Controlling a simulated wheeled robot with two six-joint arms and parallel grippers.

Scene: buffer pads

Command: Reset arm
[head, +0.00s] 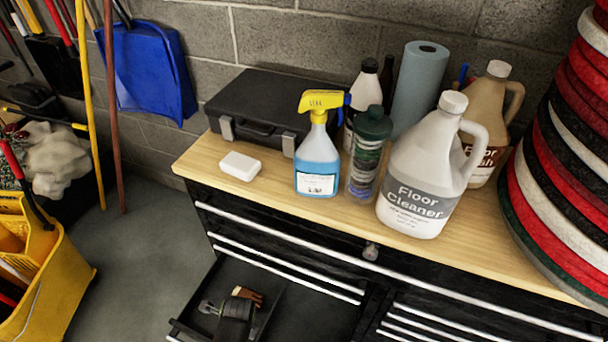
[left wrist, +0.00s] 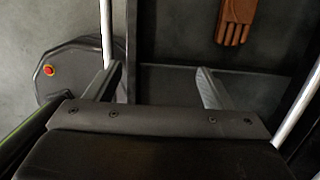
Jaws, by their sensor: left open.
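My left gripper (head: 222,301) is at the bottom of the head view, over the open drawer (head: 290,312) of the black cabinet. Its two grey fingers stand wide apart in the left wrist view (left wrist: 158,85), with nothing between them. A brown glove-like object (head: 248,295) lies in the drawer beside the gripper. It also shows beyond the fingers in the left wrist view (left wrist: 236,20), apart from them. My right gripper is not in view.
The wooden top (head: 208,168) holds a white block (head: 239,166), a blue spray bottle (head: 317,160), a floor cleaner jug (head: 420,180) and a black case (head: 262,110). Red, white and black pads (head: 560,170) are stacked at right. A yellow bucket (head: 50,285) stands at left.

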